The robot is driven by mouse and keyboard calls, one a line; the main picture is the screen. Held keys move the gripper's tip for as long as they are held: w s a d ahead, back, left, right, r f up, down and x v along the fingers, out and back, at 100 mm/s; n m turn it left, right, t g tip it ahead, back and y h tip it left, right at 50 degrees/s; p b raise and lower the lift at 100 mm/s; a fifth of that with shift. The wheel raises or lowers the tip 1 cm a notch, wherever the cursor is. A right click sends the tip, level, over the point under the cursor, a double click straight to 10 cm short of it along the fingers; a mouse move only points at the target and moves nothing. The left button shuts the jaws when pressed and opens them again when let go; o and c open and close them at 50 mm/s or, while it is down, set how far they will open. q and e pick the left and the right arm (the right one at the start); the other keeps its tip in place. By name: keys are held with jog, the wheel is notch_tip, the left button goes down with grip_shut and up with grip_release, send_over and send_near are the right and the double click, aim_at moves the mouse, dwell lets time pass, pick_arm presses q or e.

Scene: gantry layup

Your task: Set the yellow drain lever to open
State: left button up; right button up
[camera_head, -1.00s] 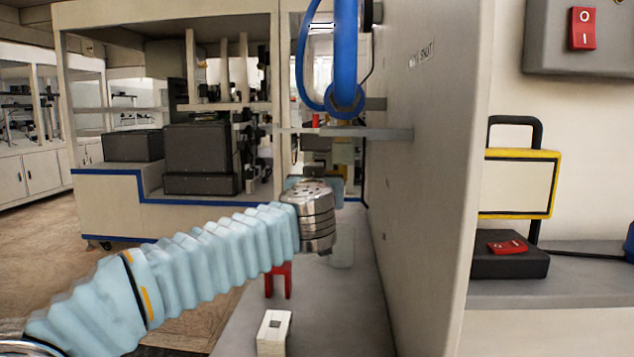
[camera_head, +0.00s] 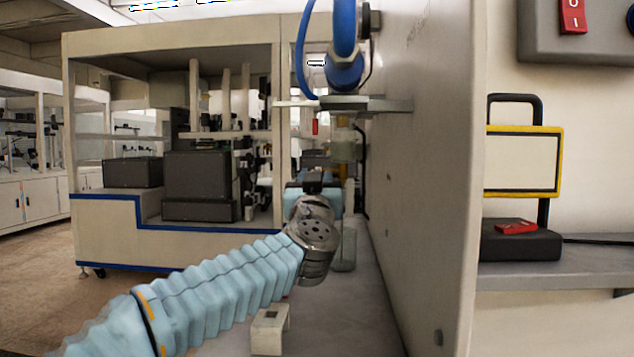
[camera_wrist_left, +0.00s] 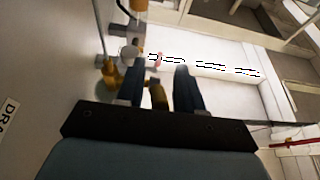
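My left arm reaches in from the left in the head view, its light-blue sleeve ending in a metal wrist. Its gripper (camera_head: 315,187) is beyond the wrist, beside the tall grey panel. In the left wrist view the two dark fingers of the left gripper (camera_wrist_left: 158,88) stand apart. A yellow-brown piece (camera_wrist_left: 156,97) shows between them; it may be the drain lever, but I cannot tell whether a finger touches it. Brass-coloured fittings (camera_wrist_left: 110,74) are just left of the fingers. A label reading "DRA" (camera_wrist_left: 8,117) is on the panel. My right gripper is not in view.
The grey panel (camera_head: 425,180) stands close on the right of my left arm. A blue hose (camera_head: 344,40) and a bracket (camera_head: 370,104) are above the gripper. A pale block (camera_head: 269,328) is on the bench under the arm. A yellow-framed panel (camera_head: 523,161) is at right.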

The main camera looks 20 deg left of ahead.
pick_arm(q)
jog(key=b+v, duration=0.1)
jog(key=v, duration=0.6)
jog(key=shift+s+f, duration=0.15)
jog(key=shift+s, duration=0.05)
jog(key=shift+d, duration=0.1)
jog(key=shift+g, duration=0.7)
jog(key=s+r+p, duration=0.2)
jog(key=p, duration=0.1)
jog(key=s+r+p, duration=0.1)
jog(key=shift+s+d, duration=0.15)
jog(key=shift+d, duration=0.1)
jog(key=shift+c, duration=0.2)
jog(key=s+d+g+h+p, duration=0.1)
jog(key=s+g+h+p, duration=0.15)
jog(key=s+p, duration=0.25)
jog(key=shift+m+y, duration=0.3)
jog(key=shift+y, duration=0.15)
jog(key=w+a, duration=0.1)
jog(key=w, duration=0.7)
jog(key=w+a+f, duration=0.1)
jog(key=w, duration=0.4)
jog(key=shift+w+a, duration=0.15)
jog(key=shift+a, duration=0.2)
